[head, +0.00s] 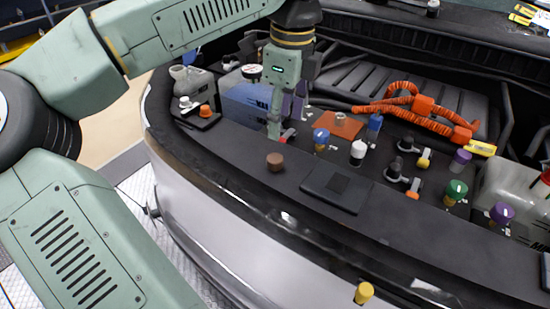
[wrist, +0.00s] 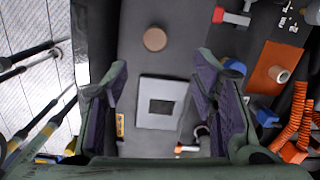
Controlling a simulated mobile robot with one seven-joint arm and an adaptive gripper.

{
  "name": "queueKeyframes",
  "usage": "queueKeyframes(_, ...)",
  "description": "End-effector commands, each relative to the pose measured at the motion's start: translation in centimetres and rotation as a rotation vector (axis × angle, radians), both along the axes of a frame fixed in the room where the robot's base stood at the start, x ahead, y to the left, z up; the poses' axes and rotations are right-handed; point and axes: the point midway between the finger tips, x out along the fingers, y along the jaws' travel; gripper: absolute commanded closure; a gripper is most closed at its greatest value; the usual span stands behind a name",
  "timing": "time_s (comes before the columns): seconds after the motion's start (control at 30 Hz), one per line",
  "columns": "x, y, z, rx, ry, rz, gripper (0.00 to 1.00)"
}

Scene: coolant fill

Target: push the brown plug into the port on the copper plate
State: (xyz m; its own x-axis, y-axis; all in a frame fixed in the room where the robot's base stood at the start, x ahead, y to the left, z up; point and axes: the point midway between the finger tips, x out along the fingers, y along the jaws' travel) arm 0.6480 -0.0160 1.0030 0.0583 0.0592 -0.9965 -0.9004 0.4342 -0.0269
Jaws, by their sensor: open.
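The brown plug (head: 275,161) is a short round cylinder standing on the dark front ledge. In the wrist view the plug (wrist: 155,39) lies beyond my fingertips, clear of both fingers. The copper plate (head: 338,124) is a flat orange-brown square set farther back in the engine bay, to the plug's right. It carries a pale ring-shaped port (head: 340,117); the plate (wrist: 272,68) and port (wrist: 279,74) also show at the right of the wrist view. My gripper (wrist: 162,65) is open and empty, pointing down above the ledge. In the head view its fingers (head: 282,122) partly overlap each other.
A flat dark square pad (head: 337,187) lies on the ledge right of the plug. A blue box (head: 246,104) stands left of my gripper.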

Motion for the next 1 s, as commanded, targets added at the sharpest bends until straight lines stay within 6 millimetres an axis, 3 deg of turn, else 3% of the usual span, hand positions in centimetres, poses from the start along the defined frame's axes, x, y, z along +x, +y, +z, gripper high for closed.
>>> queueKeyframes(0.2,0.2,1.7,-2.2,0.054,0.011,0.064,0.47)
queueKeyframes(0.4,0.3,1.9,-5.0,0.052,0.010,0.061,0.47)
queueKeyframes(0.63,0.2,1.6,-6.8,0.049,0.011,0.056,0.47)
queueKeyframes(0.83,0.1,1.4,-9.8,0.048,0.010,0.057,0.47)
queueKeyframes(1.0,0.2,1.6,-10.9,0.048,0.007,0.057,0.47)
